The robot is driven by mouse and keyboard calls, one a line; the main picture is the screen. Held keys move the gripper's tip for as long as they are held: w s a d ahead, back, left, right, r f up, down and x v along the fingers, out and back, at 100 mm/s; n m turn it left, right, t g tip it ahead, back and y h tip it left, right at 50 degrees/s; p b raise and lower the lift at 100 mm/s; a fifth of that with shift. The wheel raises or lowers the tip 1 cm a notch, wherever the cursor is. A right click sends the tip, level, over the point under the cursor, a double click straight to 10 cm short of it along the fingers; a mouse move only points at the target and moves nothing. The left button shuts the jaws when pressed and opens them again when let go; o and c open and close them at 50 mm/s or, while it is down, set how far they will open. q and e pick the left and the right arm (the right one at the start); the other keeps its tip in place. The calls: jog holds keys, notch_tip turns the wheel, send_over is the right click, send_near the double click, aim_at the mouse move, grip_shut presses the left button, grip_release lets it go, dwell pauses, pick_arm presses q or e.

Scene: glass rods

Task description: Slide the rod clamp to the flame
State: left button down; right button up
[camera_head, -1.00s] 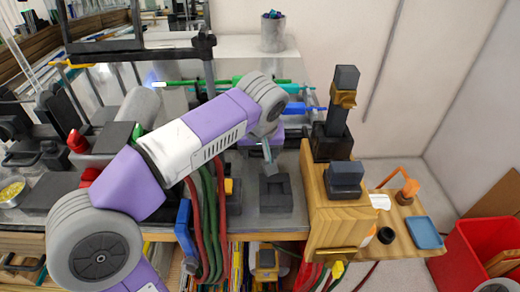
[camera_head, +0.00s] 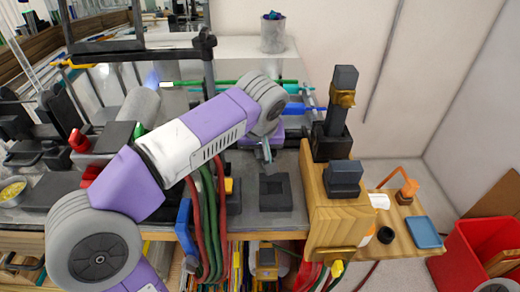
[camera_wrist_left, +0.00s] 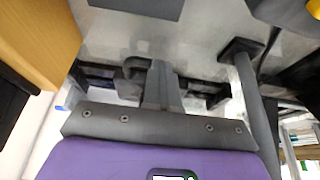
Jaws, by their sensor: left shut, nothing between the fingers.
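A green rod (camera_head: 232,83) lies level at the back of the bench, with a pale, bright tip at its left end. The blue flame (camera_head: 152,78) shows just left of that tip. My left gripper (camera_head: 267,152) points down over the bench, in front of the rod's right part, with its fingers together and empty. In the left wrist view the shut fingers (camera_wrist_left: 160,78) reach over a dark bar beside a dark block. I cannot tell whether that block is the rod clamp, or whether the fingers touch it. My left arm hides much of the bench. My right gripper is out of view.
A dark square block (camera_head: 275,192) stands below the gripper near the bench's front edge. A wooden stand (camera_head: 338,215) with a dark upright post (camera_head: 340,108) is to the right. Red and green hoses (camera_head: 208,215) hang over the front. A grey cup (camera_head: 272,33) stands behind.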

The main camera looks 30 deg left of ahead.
pick_arm(q)
jog(key=shift+a+f, duration=0.1)
jog(key=shift+f, duration=0.4)
jog(key=shift+c, duration=2.3)
grip_release()
jog(key=shift+s+r+p, duration=0.1)
jog(key=shift+r+p, duration=0.55)
jog(key=shift+r, duration=0.35)
jog(key=p+v, duration=0.5)
jog(key=v, duration=0.2)
jog(key=shift+r, duration=0.25)
jog(key=p+v, duration=0.3)
jog(key=v, duration=0.4)
jog(key=shift+r, duration=0.25)
